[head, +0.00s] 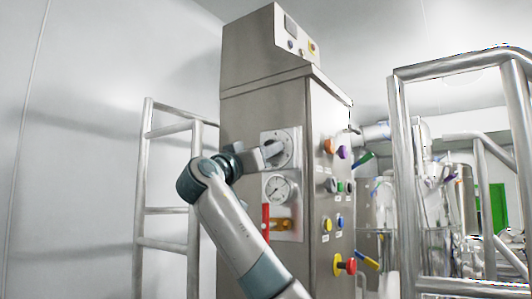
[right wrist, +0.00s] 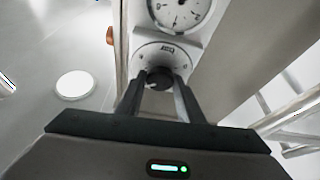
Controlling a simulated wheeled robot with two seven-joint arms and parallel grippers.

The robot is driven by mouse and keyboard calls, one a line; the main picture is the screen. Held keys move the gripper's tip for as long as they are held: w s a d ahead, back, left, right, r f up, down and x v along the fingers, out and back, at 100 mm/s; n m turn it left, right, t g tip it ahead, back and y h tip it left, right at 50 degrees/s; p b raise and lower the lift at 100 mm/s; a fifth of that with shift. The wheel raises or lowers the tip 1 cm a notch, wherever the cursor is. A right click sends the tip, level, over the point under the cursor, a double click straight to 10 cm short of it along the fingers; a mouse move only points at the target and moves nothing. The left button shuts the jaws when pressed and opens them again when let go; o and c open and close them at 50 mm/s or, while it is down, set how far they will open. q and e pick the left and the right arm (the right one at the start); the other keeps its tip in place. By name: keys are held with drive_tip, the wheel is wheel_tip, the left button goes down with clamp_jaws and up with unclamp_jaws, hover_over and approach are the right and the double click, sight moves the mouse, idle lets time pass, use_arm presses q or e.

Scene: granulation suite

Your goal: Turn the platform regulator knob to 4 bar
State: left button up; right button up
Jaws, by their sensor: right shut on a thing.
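The regulator knob (right wrist: 158,77) is a dark round knob at the centre of a white dial plate marked with lettering. The dial plate (head: 287,140) sits on the front of the tall steel cabinet in the head view. My right gripper (right wrist: 160,82) is shut on the knob, one finger on each side. In the head view my right gripper (head: 268,151) reaches the plate from the left and hides part of the knob. The knob's exact setting cannot be read. A round pressure gauge (head: 278,188) is just below; its reading is too small to tell. My left gripper is not in view.
A red lever (head: 266,222) and a brass fitting (head: 284,225) sit below the gauge. The cabinet's right face (head: 327,120) carries several coloured buttons and knobs. Steel railings stand at left (head: 146,190) and right (head: 402,180). Vessels and pipes fill the back right.

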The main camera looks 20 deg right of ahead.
drive_tip(key=shift+s+d+r+n+t+y+b, duration=0.1)
drive_tip(key=shift+n+t+y+b, duration=0.35)
drive_tip(key=shift+n+y+b, duration=1.45)
drive_tip(key=shift+s+d+r+n+t+y+b, duration=0.2)
drive_tip(key=shift+n+t+b, duration=0.45)
drive_tip(key=shift+n, duration=2.5)
drive_tip(key=shift+a+n+t+y+b, duration=0.1)
drive_tip(key=shift+n+t+y+b, duration=0.2)
drive_tip(key=shift+n+y+b, duration=1.6)
drive_tip(key=shift+n+h+p, duration=0.5)
drive_tip(key=shift+n+h, duration=0.2)
drive_tip(key=shift+n, duration=0.15)
drive_tip(key=o, duration=1.1)
drive_tip(key=shift+c, duration=0.2)
drive_tip(key=shift+s+f, duration=0.1)
